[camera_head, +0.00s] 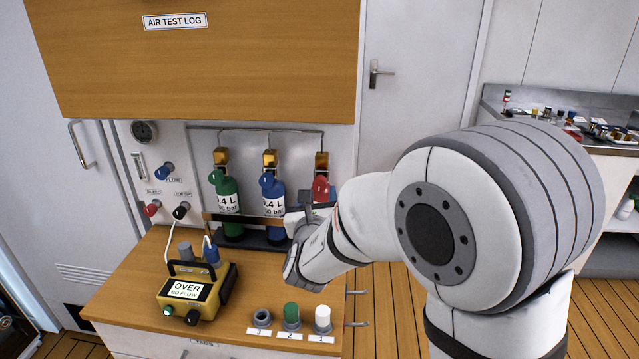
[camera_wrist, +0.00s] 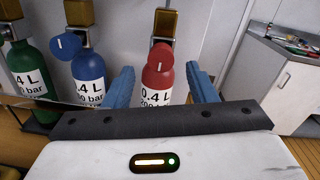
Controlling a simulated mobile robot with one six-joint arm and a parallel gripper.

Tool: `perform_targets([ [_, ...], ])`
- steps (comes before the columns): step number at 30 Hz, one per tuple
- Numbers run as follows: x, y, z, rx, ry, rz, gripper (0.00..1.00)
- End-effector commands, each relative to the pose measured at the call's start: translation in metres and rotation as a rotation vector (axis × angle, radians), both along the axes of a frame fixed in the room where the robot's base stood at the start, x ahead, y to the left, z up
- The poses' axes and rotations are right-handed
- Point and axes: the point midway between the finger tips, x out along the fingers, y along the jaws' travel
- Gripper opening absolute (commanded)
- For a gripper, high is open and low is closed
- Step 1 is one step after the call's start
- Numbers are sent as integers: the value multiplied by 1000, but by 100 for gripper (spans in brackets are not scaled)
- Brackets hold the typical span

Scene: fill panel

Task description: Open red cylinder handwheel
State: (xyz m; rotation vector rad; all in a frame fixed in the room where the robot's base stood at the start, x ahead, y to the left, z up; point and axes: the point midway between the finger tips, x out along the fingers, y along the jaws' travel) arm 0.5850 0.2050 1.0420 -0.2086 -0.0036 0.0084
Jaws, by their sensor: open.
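The red cylinder (camera_wrist: 157,84) stands upright at the right end of the row, and its red handwheel (camera_wrist: 161,57) with a white mark faces me near its top. In the head view the red handwheel (camera_head: 320,187) shows just past my arm, which hides most of the cylinder. My gripper (camera_wrist: 160,85) is open, with one blue finger to each side of the red cylinder in the wrist view. The fingers look apart from the handwheel; their exact distance from it I cannot tell. In the head view the fingers are largely hidden.
A blue cylinder (camera_head: 273,204) and a green cylinder (camera_head: 227,206) stand left of the red one in a dark rack (camera_head: 250,240). Brass fittings and pipes run above. A yellow analyser (camera_head: 199,291) and several capped sockets sit on the wooden counter (camera_head: 140,281).

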Motion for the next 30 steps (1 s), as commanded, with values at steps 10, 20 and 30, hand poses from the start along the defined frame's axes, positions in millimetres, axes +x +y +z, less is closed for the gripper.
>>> perform_targets([
  [10, 50, -1, 0, 2, 3, -3, 52],
  [20, 57, -1, 0, 3, 2, -1, 52],
  [30, 57, -1, 0, 3, 2, -1, 27],
])
